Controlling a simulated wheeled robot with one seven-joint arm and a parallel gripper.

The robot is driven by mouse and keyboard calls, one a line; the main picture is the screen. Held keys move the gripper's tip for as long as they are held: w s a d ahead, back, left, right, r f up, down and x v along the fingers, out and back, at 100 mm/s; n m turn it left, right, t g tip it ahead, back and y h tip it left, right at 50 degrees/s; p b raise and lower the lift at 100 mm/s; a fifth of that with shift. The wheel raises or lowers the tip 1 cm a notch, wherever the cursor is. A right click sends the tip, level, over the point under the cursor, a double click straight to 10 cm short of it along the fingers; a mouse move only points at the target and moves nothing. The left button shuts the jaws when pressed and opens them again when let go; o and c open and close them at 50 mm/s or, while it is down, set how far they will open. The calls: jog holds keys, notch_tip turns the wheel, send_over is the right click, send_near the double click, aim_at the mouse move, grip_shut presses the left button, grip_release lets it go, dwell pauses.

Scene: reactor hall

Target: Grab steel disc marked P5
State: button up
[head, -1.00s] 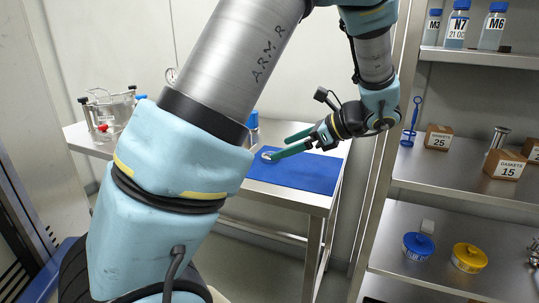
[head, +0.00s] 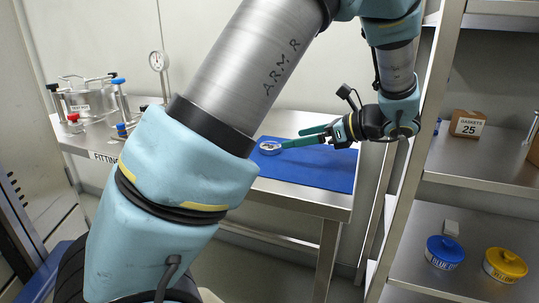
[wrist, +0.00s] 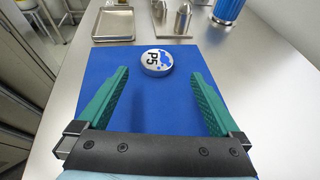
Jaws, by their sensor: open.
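The steel disc marked P5 (wrist: 156,62) lies on the blue mat (wrist: 145,145), near its far edge in the wrist view. It is a short round silver piece with dark lettering and blue patches on top. In the head view the disc (head: 270,147) sits on the mat just left of my fingertips. My gripper (wrist: 158,75) is open, with its two green fingers spread to either side and a little short of the disc. Nothing is between the fingers. In the head view my gripper (head: 302,137) is low over the mat.
The steel table holds a tray (wrist: 113,25), metal fittings (wrist: 183,18) and a blue cylinder (wrist: 228,10) beyond the mat. A test pot (head: 88,97) and gauge (head: 157,62) stand at the table's left. Shelves with a gaskets box (head: 467,124) and lidded tubs (head: 505,264) are on the right.

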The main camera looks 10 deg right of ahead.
aim_at(275, 146)
jog(key=shift+w+a+f, duration=0.25)
jog(key=shift+w+f, duration=0.1)
jog(key=shift+f, duration=0.15)
jog(key=shift+s+a+p+x, duration=0.1)
jog(key=shift+p+x, duration=0.1)
jog(key=shift+x, duration=1.5)
jog(key=shift+s+a+p+x, duration=0.15)
jog(key=shift+p+x, duration=0.05)
jog(key=shift+x, duration=1.5)
grip_shut()
